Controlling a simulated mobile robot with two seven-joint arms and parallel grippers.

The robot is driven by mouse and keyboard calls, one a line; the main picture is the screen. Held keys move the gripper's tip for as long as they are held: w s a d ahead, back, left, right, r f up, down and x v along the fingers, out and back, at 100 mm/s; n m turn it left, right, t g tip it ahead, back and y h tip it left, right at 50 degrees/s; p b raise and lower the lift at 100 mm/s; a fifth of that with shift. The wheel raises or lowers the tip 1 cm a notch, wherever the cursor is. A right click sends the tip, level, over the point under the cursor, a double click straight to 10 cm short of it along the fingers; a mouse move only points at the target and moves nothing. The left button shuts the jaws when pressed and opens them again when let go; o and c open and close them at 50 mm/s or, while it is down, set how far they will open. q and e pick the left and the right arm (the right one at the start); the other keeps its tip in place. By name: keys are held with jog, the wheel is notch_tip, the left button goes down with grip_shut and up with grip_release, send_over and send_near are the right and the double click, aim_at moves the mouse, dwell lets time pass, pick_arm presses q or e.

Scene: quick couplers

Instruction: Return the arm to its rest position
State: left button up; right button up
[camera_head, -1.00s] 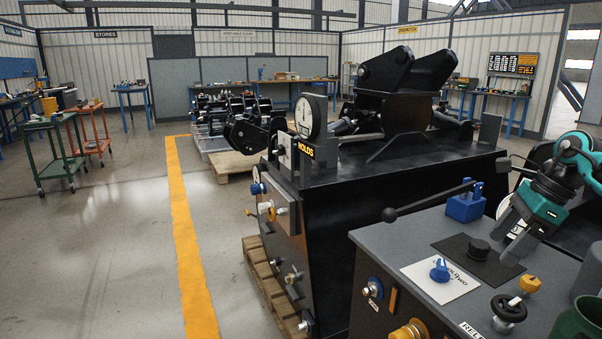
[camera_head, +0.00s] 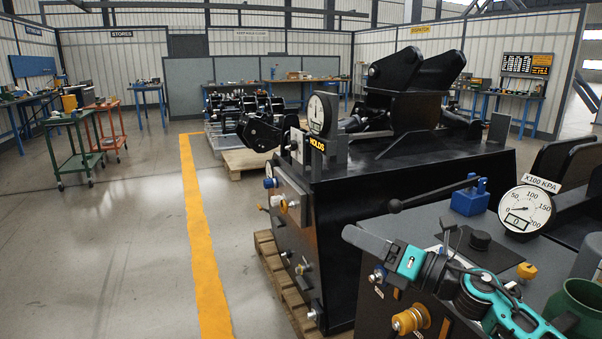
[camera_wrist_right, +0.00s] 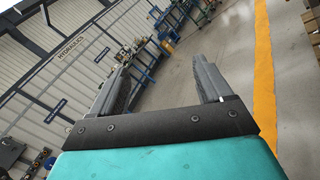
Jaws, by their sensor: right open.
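My right arm (camera_head: 490,303) is teal and black and comes in from the lower right, over the grey-topped bench. Its right gripper (camera_head: 352,236) points left, with its grey fingers beyond the bench's left edge. In the right wrist view the two fingers of this gripper (camera_wrist_right: 160,78) stand apart with nothing between them. My left gripper is not in view.
A blue valve block with a black lever (camera_head: 470,199), a round pressure gauge (camera_head: 525,208) and a green container (camera_head: 580,305) are on the bench. A black machine (camera_head: 400,195) stands behind. Open floor with a yellow line (camera_head: 197,220) lies left.

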jog(key=s+d+f+m+t+h, duration=0.1)
jog(key=s+d+f+m+h, duration=0.55)
jog(key=m, duration=0.85)
jog(key=s+d+f+m+t+h, duration=0.1)
jog(key=s+d+f+m+h, duration=0.2)
jog(key=s+f+m+h, duration=0.65)
jog(key=s+f+m+g+y, duration=0.1)
jog(key=s+f+m+g, duration=0.2)
jog(key=s+m+g, duration=0.45)
jog(key=s+f+m+g, duration=0.3)
jog(key=s+m, duration=0.2)
jog(key=s, duration=0.5)
pick_arm(q)
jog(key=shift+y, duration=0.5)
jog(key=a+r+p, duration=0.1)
jog(key=p, duration=0.1)
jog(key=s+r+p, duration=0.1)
jog(key=p, duration=0.1)
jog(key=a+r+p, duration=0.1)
jog(key=p, duration=0.2)
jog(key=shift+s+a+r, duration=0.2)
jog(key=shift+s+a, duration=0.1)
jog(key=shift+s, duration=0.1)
pick_arm(e)
jog(key=w+a+f+t+y, duration=0.1)
jog(key=w+a+f+t, duration=0.1)
jog(key=w+t, duration=0.5)
jog(key=shift+w+a+n+y, duration=0.15)
jog(key=shift+a+n+y, duration=0.2)
jog(key=shift+a, duration=0.3)
